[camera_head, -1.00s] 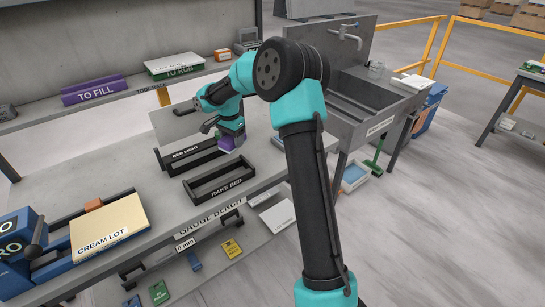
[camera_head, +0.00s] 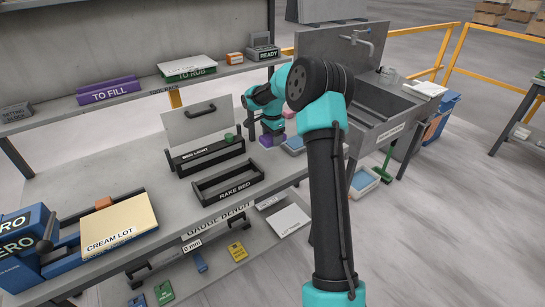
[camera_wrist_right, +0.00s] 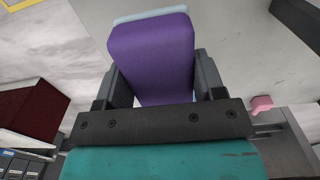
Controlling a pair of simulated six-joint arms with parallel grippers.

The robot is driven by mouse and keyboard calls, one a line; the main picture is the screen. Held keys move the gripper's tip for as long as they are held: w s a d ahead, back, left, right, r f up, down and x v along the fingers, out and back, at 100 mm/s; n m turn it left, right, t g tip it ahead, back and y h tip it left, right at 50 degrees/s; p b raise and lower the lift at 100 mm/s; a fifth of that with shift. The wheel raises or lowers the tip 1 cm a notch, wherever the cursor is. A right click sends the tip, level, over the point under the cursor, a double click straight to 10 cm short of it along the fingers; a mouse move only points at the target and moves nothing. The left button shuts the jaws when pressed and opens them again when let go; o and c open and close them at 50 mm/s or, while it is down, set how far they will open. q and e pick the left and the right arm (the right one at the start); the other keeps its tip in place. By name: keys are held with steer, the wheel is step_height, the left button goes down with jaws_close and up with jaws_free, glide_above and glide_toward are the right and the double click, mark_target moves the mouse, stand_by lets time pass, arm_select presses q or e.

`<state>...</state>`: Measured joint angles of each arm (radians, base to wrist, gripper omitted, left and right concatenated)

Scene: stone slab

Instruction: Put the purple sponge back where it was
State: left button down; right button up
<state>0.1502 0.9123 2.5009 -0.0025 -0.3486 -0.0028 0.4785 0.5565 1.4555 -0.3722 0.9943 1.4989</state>
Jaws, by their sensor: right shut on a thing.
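The purple sponge (camera_wrist_right: 150,55) is between the fingers of my right gripper (camera_wrist_right: 160,85), which is shut on it. A pale blue edge shows along its far end in the right wrist view. In the head view the right gripper (camera_head: 271,130) is near the right end of the bench, with the purple sponge (camera_head: 272,140) below it, low by the bench top. I cannot tell if the sponge touches anything. A blue tray-like patch (camera_head: 294,144) lies just right of it. My left gripper is not in view.
The BED LIGHT rack (camera_head: 208,155) with an upright handled plate (camera_head: 198,123) and the RAKE BED rack (camera_head: 228,182) stand left of the gripper. A pink object (camera_head: 289,112) lies behind it. The sink (camera_head: 375,110) is to the right. Bench between is clear.

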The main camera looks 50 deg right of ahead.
glide_above(272, 160)
steer(key=shift+w+d+f, duration=0.1)
steer(key=shift+d+f, duration=0.05)
steer(key=shift+f, duration=2.15)
steer(key=shift+f, duration=0.15)
steer(key=shift+f, duration=1.7)
steer(key=shift+f, duration=0.2)
steer(key=o, duration=0.9)
steer(key=shift+r, duration=0.15)
step_height(272, 160, up, 12)
steer(key=shift+r, duration=0.1)
